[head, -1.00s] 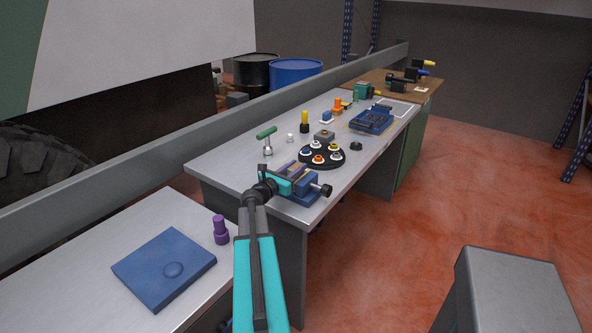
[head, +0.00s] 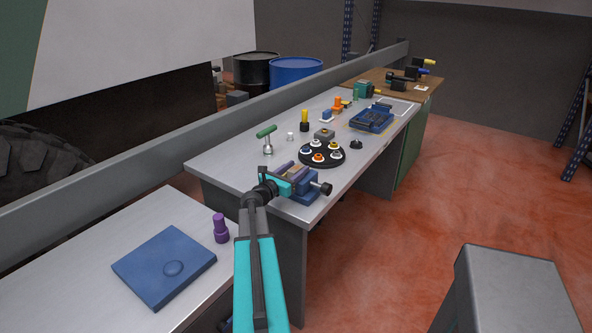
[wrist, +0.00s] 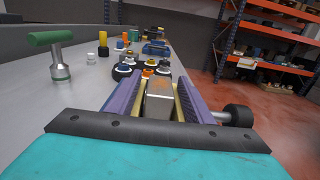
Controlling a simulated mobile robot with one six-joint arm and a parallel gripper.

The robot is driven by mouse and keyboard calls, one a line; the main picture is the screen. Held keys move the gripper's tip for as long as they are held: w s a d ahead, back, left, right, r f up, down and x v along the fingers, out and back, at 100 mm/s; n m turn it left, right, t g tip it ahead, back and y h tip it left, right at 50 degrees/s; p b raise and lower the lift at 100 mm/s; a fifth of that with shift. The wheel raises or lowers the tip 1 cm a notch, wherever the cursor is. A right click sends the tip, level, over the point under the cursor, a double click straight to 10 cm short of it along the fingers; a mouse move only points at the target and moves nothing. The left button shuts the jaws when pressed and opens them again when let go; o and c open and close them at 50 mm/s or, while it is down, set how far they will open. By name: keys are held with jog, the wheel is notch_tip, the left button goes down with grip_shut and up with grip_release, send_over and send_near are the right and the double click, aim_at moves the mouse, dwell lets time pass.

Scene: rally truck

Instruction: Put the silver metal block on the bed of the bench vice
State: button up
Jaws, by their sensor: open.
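The bench vice (head: 303,189) is blue, at the near right edge of the long workbench. In the wrist view its handle (wrist: 237,115) sticks out to the right. Two parallel purple bars with tan inner faces flank a gap there. A silver metal block (wrist: 160,105) shows in this gap, with an orange-brown tint on its far part. I cannot tell whether it touches the vice bed. My gripper (head: 283,180) is at the vice, turquoise with a black edge, and open. Its fingertips are hard to make out, and it hides part of the vice.
Beyond the vice are a black round tray (head: 337,161) with several coloured pieces and a grey block (head: 324,134). A green-handled tool (head: 267,138) stands to the left. A purple piece (head: 221,230) and blue plate (head: 165,267) are on the nearer bench.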

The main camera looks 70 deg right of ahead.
jog(key=shift+r, duration=0.15)
jog(key=shift+w+a, duration=0.15)
jog(key=shift+a, duration=0.5)
jog(key=b+v, duration=0.2)
jog(key=v, duration=0.8)
jog(key=shift+a+b, duration=0.35)
jog(key=shift+b, duration=0.05)
